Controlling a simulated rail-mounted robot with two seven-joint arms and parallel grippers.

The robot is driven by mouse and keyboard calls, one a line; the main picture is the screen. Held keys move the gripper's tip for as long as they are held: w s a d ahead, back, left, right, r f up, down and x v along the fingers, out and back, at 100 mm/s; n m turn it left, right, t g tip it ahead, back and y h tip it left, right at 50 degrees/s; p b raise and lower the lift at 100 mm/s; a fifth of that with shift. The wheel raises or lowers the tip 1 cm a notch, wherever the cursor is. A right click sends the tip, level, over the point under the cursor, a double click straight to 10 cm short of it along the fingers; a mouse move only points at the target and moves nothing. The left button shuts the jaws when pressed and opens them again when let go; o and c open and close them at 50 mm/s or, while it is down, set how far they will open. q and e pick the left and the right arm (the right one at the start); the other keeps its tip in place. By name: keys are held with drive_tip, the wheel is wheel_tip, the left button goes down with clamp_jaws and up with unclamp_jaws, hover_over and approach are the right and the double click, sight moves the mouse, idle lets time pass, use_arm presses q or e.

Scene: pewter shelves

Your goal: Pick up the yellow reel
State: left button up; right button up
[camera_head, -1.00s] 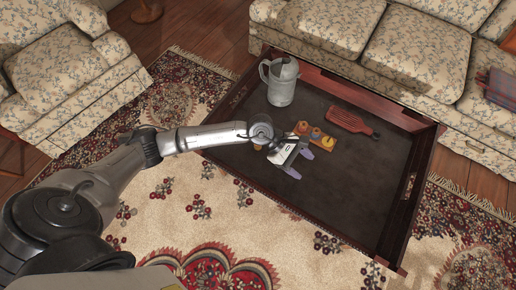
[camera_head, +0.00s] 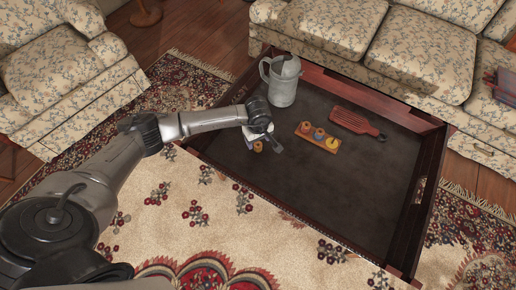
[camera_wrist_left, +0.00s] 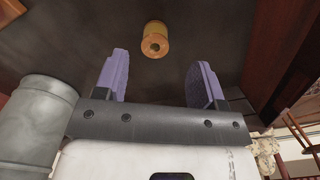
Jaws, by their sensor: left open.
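A golden-tan reel (camera_head: 258,146) stands alone on the dark table, close by my left gripper (camera_head: 270,142). In the left wrist view a golden-yellow reel (camera_wrist_left: 155,40), probably the same one, lies beyond the two purple fingers (camera_wrist_left: 157,80), within the width of the gap and not between them. The left gripper is open and empty. A brighter yellow reel (camera_head: 332,143) sits at the near end of a small orange board (camera_head: 318,139), with a blue-grey reel (camera_head: 319,133) and an orange-brown reel (camera_head: 305,127) beside it. My right gripper is not in view.
A grey metal jug (camera_head: 283,82) stands behind my left gripper; it also shows in the left wrist view (camera_wrist_left: 35,122). A red slatted board (camera_head: 355,123) lies behind the reel board. The dark table (camera_head: 345,190) has a raised wooden rim. Its near right part is clear.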

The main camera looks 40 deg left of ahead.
sight(258, 146)
use_arm(q)
drive_tip(key=shift+f+b, duration=0.3)
drive_tip(key=shift+f, duration=0.5)
drive_tip(key=f+b, duration=0.1)
drive_tip(key=f, duration=0.1)
drive_tip(key=f+b, duration=0.1)
drive_tip(key=f, duration=0.1)
drive_tip(key=shift+w+a+b, duration=0.2)
drive_tip(key=shift+w+b, duration=0.1)
drive_tip(key=shift+b, duration=0.05)
drive_tip(key=shift+f, duration=0.4)
drive_tip(key=shift+r, duration=0.1)
drive_tip(key=shift+c, duration=1.4)
drive_tip(key=c, duration=0.7)
